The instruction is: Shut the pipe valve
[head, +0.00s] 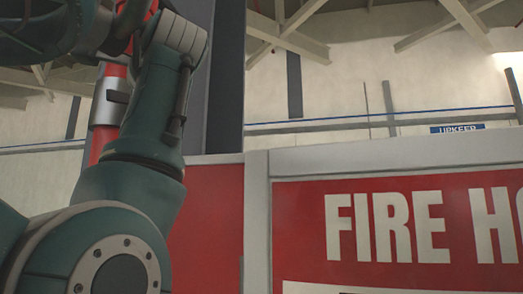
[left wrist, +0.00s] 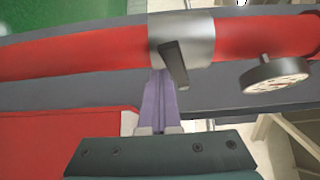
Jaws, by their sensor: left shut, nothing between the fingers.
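A red pipe (head: 114,71) stands upright behind my left arm in the head view. It carries a silver valve collar (head: 105,108) with a small dark lever (head: 118,97). In the left wrist view the pipe (left wrist: 75,54) runs across the top, and the collar (left wrist: 190,45) and lever (left wrist: 173,66) show near the middle. The lever lies roughly crosswise to the pipe. My left gripper (left wrist: 159,76) has its purple fingers shut and empty, with their tips just beside the lever and near the collar. I cannot tell whether they touch. My right gripper is not in view.
A round gauge (left wrist: 273,74) sticks out from the pipe right of the valve. A grey pillar (head: 224,75) stands beside the pipe. A red and white FIRE HO... sign cabinet (head: 395,167) fills the lower right of the head view.

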